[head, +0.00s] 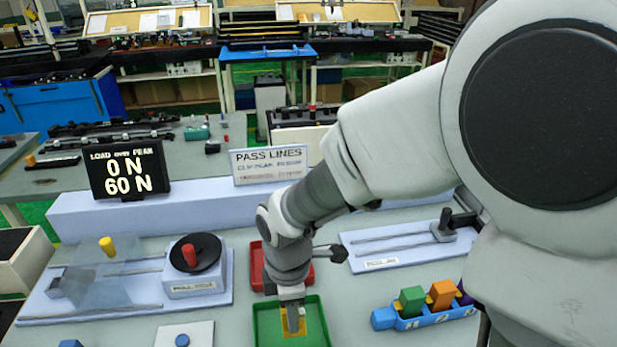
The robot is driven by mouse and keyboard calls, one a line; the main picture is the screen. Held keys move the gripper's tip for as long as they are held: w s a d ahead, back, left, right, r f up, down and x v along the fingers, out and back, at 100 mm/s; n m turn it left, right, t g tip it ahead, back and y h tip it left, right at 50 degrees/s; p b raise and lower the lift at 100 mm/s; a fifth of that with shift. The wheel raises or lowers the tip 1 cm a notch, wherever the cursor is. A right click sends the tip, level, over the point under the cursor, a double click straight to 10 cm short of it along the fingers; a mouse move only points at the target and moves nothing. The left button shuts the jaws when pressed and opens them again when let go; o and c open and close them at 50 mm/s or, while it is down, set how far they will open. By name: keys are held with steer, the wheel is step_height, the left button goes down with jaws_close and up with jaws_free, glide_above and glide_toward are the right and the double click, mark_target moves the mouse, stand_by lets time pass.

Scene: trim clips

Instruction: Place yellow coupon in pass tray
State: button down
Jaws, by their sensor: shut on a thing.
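My gripper (293,325) points down into the green tray (261,328) at the bottom centre of the head view. It is shut on the yellow coupon (303,327), which shows as yellow edges beside and behind the fingers. The fingers hide most of the coupon. I cannot tell whether the coupon touches the tray floor. The green tray's front edge is cut off by the picture.
A red tray (257,272) lies behind the green one, partly hidden by my arm. A blue holder (427,320) with coloured blocks is at right. A pull fixture (192,288) stands left. A display (129,172) reads "0 N" and "60 N". A sign (268,164) says "PASS LINES".

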steer(key=shift+w+a+f, duration=0.2)
steer(key=shift+w+f, duration=0.1)
steer(key=shift+f, duration=0.6)
steer(key=shift+w+a+f, duration=0.15)
steer(key=shift+w+f, duration=0.2)
steer(key=shift+f, duration=0.5)
steer(key=shift+w+a+f, duration=0.2)
steer(key=shift+w+f, duration=0.1)
steer(key=shift+f, duration=0.6)
steer(key=shift+f+b, duration=0.1)
steer(key=shift+b, duration=0.25)
steer(key=c, duration=0.5)
jaws_free()
steer(key=shift+c, duration=0.2)
